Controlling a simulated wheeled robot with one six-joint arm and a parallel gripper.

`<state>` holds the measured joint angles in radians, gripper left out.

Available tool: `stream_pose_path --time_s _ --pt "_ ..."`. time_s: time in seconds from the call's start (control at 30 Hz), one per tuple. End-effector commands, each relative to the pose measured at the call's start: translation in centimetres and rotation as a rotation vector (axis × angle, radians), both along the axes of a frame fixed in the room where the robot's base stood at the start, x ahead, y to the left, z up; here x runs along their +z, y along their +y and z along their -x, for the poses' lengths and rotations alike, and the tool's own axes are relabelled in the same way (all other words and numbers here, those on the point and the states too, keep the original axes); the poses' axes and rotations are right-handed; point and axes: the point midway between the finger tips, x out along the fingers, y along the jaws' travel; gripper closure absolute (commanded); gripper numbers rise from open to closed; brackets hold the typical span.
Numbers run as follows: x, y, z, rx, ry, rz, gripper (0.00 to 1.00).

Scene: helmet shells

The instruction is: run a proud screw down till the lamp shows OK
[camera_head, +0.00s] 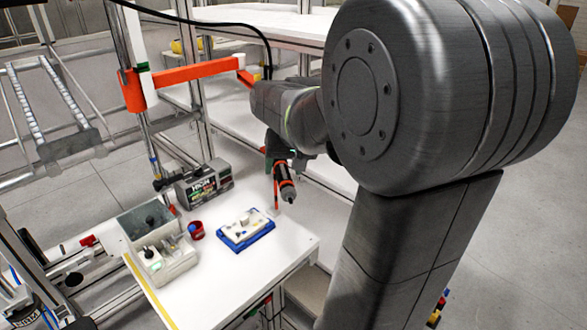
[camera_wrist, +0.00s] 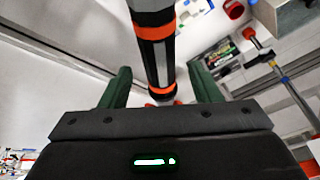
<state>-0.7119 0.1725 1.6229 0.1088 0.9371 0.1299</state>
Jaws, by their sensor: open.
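A black and orange power screwdriver (camera_head: 286,186) hangs tip down above the bench in the head view. In the wrist view the screwdriver (camera_wrist: 154,45) stands between the two green fingers of my gripper (camera_wrist: 158,70), with a gap on each side. My gripper (camera_head: 289,160) is open at the driver's upper body. A pale workpiece (camera_head: 243,222) with small dark and tan spots lies in a blue fixture (camera_head: 247,240) below and left of the driver. Single screws are too small to tell. A grey controller box (camera_head: 205,186) with lit red and green marks stands behind; its lamp text is unreadable.
An orange boom (camera_head: 190,76) on a post and a black cable (camera_head: 215,23) are above. The front bench area is clear.

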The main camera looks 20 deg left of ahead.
Motion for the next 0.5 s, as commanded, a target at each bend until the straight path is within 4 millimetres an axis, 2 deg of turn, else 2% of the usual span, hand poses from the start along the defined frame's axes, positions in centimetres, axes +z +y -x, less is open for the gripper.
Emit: stream_pose_path --time_s 0.2,0.5 --pt "-3.0 1.1 -0.8 0.0 0.002 0.002 0.43" --pt "-4.2 1.5 -1.1 0.001 -0.001 0.0 0.43"
